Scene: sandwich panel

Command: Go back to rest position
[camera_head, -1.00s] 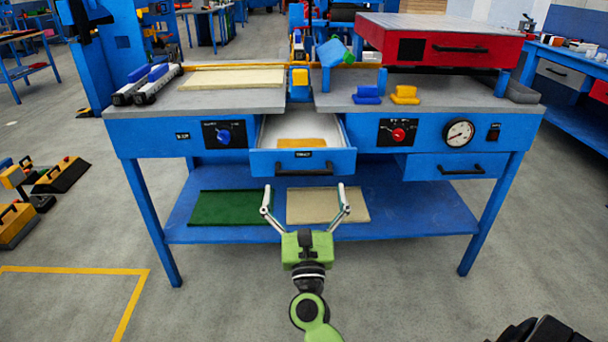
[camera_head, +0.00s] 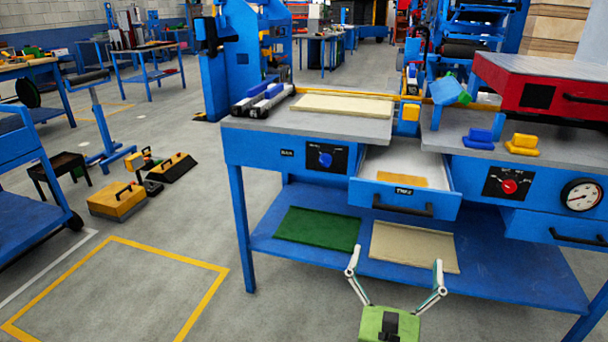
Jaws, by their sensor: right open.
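My right gripper (camera_head: 396,272) shows at the bottom, right of centre. It is green with two pale, widely spread fingers, open and empty. It is in front of the blue workbench (camera_head: 268,157), near the lower shelf and below the open drawer (camera_head: 404,197). The drawer is pulled out and holds a flat yellow-orange piece (camera_head: 402,179). My left gripper is not in view.
A green sheet (camera_head: 318,229) and a beige sheet (camera_head: 413,247) lie on the lower shelf. A red press (camera_head: 540,92) stands on the bench at right. Yellow toolboxes (camera_head: 118,201) sit on the floor at left. The yellow-outlined floor area (camera_head: 110,295) is clear.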

